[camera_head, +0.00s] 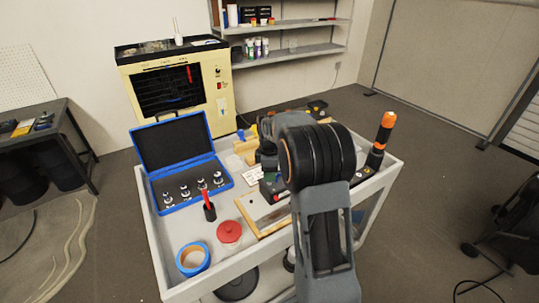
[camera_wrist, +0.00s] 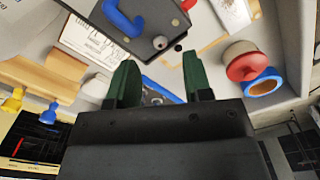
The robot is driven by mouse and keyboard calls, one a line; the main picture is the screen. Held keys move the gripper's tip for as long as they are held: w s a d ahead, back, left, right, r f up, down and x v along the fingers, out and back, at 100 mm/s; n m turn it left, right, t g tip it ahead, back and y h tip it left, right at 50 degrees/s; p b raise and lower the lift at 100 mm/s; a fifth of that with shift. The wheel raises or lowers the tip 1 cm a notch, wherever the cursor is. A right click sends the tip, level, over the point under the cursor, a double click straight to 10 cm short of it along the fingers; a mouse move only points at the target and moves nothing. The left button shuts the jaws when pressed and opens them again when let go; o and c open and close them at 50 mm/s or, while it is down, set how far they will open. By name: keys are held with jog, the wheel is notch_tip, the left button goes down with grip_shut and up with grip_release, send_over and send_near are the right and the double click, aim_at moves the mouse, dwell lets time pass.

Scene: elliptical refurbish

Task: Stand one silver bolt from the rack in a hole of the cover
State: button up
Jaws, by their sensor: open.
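My gripper (camera_wrist: 160,62) shows in the wrist view with its two green fingers apart and nothing clearly held between them. A dark plate (camera_wrist: 135,22), possibly the cover, lies beyond the fingertips; a small silver round piece (camera_wrist: 159,42) sits near its corner. In the head view part of a dark block (camera_head: 268,188) shows beside my arm, which hides the rest. Several silver pieces stand in the open blue case (camera_head: 153,192) at the cart's left; I cannot tell if they are the bolts. A wooden stand (camera_wrist: 42,75), possibly the rack, is left in the wrist view.
An orange-and-black tool (camera_head: 382,139) stands at the right. A yellow cabinet (camera_head: 178,83) is behind the cart.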

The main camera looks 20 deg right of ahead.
notch_tip(320, 180, up, 10)
jog(key=shift+r, duration=0.25)
dwell(0.7)
jog(key=s+a+f+m+t, duration=0.1)
jog(key=s+a+m, duration=0.4)
jog(key=s, duration=0.6)
jog(key=s+a+f+m+t, duration=0.2)
jog(key=s+a+m, duration=0.4)
jog(key=s, duration=0.5)
jog(key=shift+m+t, duration=0.3)
jog(key=shift+m, duration=0.5)
